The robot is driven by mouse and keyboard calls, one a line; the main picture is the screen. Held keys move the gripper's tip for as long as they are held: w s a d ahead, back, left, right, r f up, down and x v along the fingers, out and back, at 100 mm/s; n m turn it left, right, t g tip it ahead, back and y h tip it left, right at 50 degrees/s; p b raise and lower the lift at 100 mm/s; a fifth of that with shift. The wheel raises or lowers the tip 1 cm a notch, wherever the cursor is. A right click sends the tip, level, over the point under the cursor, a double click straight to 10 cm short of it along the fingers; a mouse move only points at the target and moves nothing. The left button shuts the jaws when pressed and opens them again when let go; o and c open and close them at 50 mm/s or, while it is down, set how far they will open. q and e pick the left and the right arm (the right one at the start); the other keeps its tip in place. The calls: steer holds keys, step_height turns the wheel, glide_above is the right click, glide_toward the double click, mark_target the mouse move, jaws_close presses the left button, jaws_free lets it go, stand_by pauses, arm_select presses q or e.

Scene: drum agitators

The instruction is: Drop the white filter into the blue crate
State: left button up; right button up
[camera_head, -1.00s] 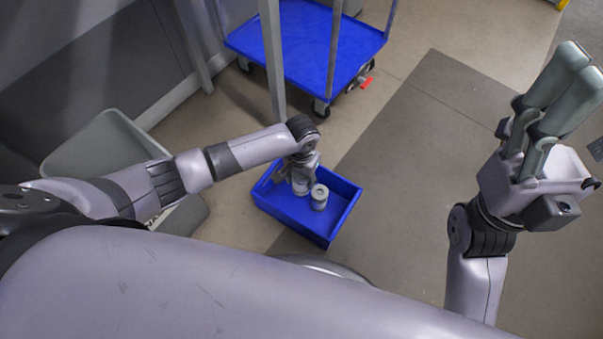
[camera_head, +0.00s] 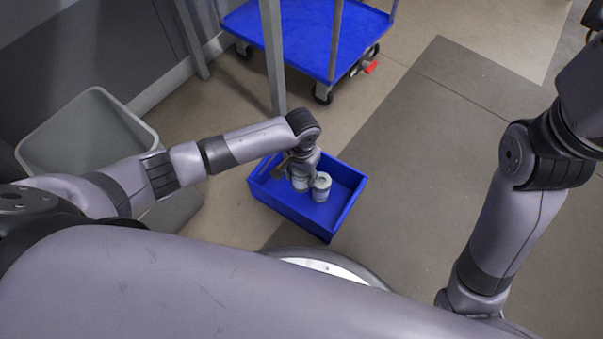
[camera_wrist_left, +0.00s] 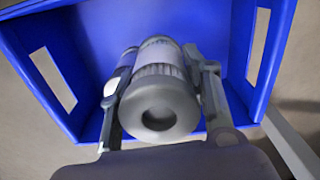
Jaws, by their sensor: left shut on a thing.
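My left gripper (camera_head: 302,172) is down at the blue crate (camera_head: 340,222), with its fingers over the crate's inside. In the left wrist view, my left gripper (camera_wrist_left: 162,98) is shut on a white filter (camera_wrist_left: 160,62) with a grey, hollowed end facing the camera. A second pale cylinder (camera_wrist_left: 120,72) shows partly behind it on the left. The blue walls of the crate (camera_wrist_left: 100,40) surround them. In the head view, a pale cylinder (camera_head: 321,188) stands beside the gripper inside the crate. Whether the held filter touches the crate's floor is unclear. My right gripper is out of frame.
A grey bin (camera_head: 85,140) stands left of the crate, under my left arm. A blue cart (camera_head: 300,35) with grey posts stands behind the crate. The floor (camera_head: 400,200) to the right of the crate is clear.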

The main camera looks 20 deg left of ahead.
arm_select(q)
steer(key=o, duration=1.3)
steer(key=shift+c, duration=0.2)
step_height(320, 180, up, 12)
steer(key=shift+r, duration=0.1)
